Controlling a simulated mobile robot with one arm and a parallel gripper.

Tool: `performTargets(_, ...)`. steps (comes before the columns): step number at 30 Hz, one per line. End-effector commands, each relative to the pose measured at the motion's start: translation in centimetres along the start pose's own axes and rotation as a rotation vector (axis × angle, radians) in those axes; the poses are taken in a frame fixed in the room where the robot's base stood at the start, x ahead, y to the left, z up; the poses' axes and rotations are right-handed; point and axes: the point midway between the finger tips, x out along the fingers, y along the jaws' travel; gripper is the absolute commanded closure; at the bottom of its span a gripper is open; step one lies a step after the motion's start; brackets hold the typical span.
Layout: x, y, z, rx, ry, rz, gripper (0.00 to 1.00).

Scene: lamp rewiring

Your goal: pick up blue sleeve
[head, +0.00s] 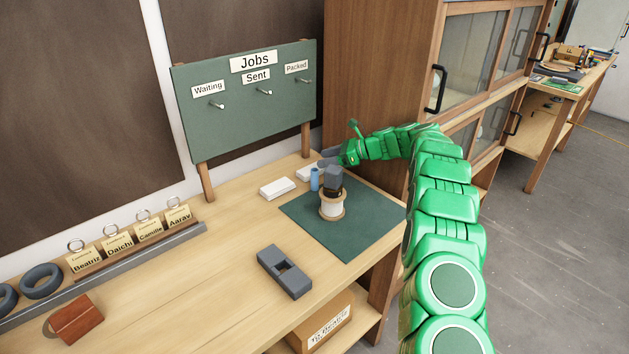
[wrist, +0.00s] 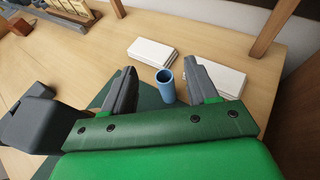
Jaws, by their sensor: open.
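The blue sleeve (head: 315,179) stands upright near the back edge of the green mat (head: 357,240), beside a white box. It is a small hollow tube; its open top shows in the wrist view (wrist: 167,90). My gripper (head: 331,160) is open and empty above the back of the mat, close to the sleeve. In the wrist view its two dark fingers (wrist: 160,70) lie left and right of the sleeve in the picture, nearer the right one. No contact shows. I cannot tell the exact height gap.
White boxes (head: 277,188) lie behind. A slotted grey block (head: 284,271) lies in front.

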Motion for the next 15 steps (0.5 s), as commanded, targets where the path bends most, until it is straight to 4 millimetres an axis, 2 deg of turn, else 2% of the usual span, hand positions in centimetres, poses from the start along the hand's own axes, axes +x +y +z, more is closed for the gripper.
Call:
performTargets(9,1.7,0.0,-4.3,0.002,0.001,0.001,0.42)
performTargets(15,2.2,0.0,-5.3,0.0,0.0,0.001,0.42)
